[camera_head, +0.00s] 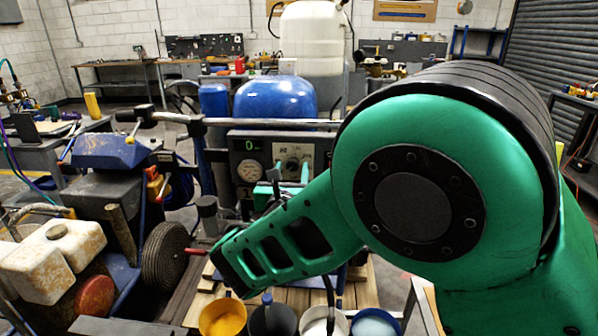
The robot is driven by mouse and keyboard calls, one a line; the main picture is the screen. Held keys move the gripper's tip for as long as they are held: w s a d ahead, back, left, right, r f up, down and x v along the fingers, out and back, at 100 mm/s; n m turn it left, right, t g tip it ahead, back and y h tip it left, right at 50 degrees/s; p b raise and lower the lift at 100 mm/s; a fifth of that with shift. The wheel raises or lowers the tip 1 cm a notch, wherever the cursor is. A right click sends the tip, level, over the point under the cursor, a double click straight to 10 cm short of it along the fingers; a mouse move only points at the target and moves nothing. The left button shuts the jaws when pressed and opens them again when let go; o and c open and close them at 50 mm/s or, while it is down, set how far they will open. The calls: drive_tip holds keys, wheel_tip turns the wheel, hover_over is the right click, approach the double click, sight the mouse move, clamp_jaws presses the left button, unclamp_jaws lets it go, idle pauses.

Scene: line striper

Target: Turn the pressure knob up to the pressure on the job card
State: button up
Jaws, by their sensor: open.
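The control panel (323,139) is a dark box in the middle of the view. It carries a green digital display (249,144) that seems to read 0, and a round dial gauge (250,171) below it. A pale plate with a knob (292,163) is to the right of the gauge. My gripper (289,179) is open in front of the panel, close to the knob's lower part. Whether it touches the knob I cannot tell. My green arm hides the panel's right and lower parts. I cannot make out a job card.
A horizontal handlebar (260,122) crosses in front of the blue tank (275,97). A white container (313,40) stands behind. Several paint buckets (222,317) stand below my arm.

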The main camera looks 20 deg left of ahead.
drive_tip(key=shift+w+a, duration=0.1)
drive_tip(key=shift+w, duration=0.2)
drive_tip(key=c, duration=1.1)
drive_tip(key=shift+o, duration=0.2)
